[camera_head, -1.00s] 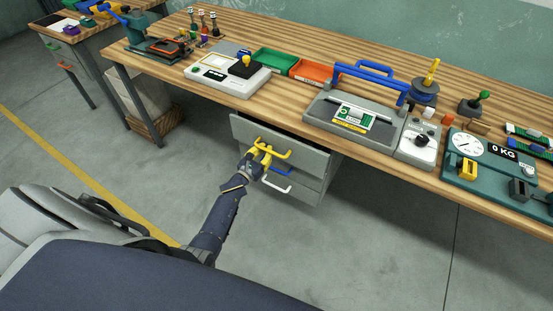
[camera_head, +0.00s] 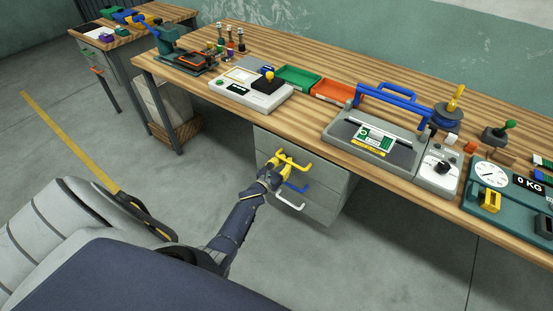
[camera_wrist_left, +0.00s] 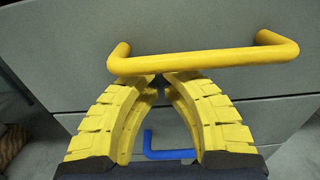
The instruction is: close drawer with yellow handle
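The drawer with the yellow handle (camera_head: 292,160) is the top one of a grey cabinet under the workbench. Its front (camera_head: 335,182) looks flush with the cabinet, with no open gap visible above it. My left gripper (camera_head: 281,160) is at the left part of the yellow handle. In the left wrist view, its yellow fingers (camera_wrist_left: 165,78) curve together until the tips nearly meet, just at the lower edge of the yellow handle bar (camera_wrist_left: 205,62). Nothing shows held between them. My right gripper is not in view.
Below are drawers with a blue handle (camera_head: 296,187) and a white handle (camera_head: 290,204). The wooden bench top (camera_head: 310,120) overhangs the cabinet and carries devices and trays. The floor (camera_head: 400,250) in front is clear.

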